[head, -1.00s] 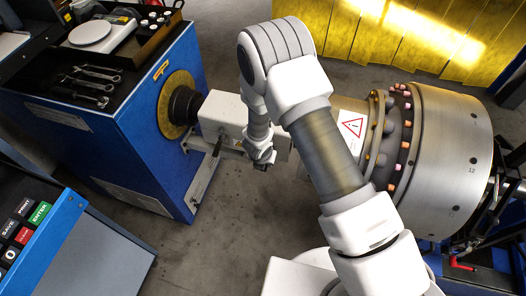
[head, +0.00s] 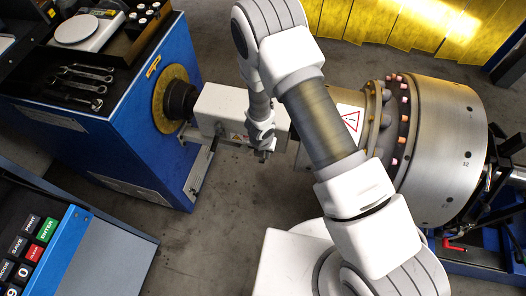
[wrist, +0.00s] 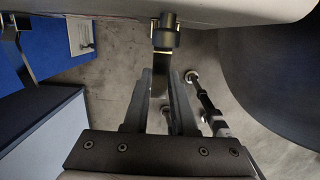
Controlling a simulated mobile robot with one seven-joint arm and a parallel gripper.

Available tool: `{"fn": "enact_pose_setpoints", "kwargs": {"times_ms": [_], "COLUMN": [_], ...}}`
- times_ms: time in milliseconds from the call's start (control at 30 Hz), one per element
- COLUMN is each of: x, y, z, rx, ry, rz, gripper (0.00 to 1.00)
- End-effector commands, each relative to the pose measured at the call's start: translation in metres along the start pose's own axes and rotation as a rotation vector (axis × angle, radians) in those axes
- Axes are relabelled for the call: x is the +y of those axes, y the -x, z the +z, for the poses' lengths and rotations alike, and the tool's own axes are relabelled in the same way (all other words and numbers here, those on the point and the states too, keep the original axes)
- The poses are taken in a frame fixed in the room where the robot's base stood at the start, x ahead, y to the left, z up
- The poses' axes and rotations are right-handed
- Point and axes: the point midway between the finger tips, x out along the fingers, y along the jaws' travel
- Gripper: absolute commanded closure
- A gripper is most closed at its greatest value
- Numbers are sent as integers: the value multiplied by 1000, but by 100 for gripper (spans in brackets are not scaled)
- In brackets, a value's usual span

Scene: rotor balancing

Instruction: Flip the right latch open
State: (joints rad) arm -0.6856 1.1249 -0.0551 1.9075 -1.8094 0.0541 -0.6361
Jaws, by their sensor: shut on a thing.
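The right latch (wrist: 165,35) is a small dark fitting on the lower edge of the white housing (wrist: 240,12), with a strap-like lever (wrist: 162,72) hanging from it. In the wrist view, my gripper (wrist: 163,78) has its two dark fingers closed in on either side of this lever. In the head view, my gripper (head: 262,153) is at the right part of the white housing (head: 218,106), on its near side. The latch is too small and covered to make out there.
The blue machine stand (head: 150,125) with wrenches (head: 85,80) on top is left. The large steel rotor (head: 440,150) is right, behind my arm. A control panel (head: 35,245) is at lower left. In the wrist view, a black rod (wrist: 208,108) lies right of the fingers.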

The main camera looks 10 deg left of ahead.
Motion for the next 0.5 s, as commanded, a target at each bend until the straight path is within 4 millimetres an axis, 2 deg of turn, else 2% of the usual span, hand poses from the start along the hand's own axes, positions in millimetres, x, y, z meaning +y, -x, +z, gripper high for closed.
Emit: {"fn": "enact_pose_setpoints", "kwargs": {"times_ms": [133, 167, 300, 500], "x": [0, 0, 0, 0], "y": [0, 0, 0, 0], "z": [-2, -2, -1, -1], "rx": [3, 3, 2, 1], "ry": [1, 1, 0, 0], "rz": [1, 1, 0, 0], "gripper": [100, 72, 47, 45]}}
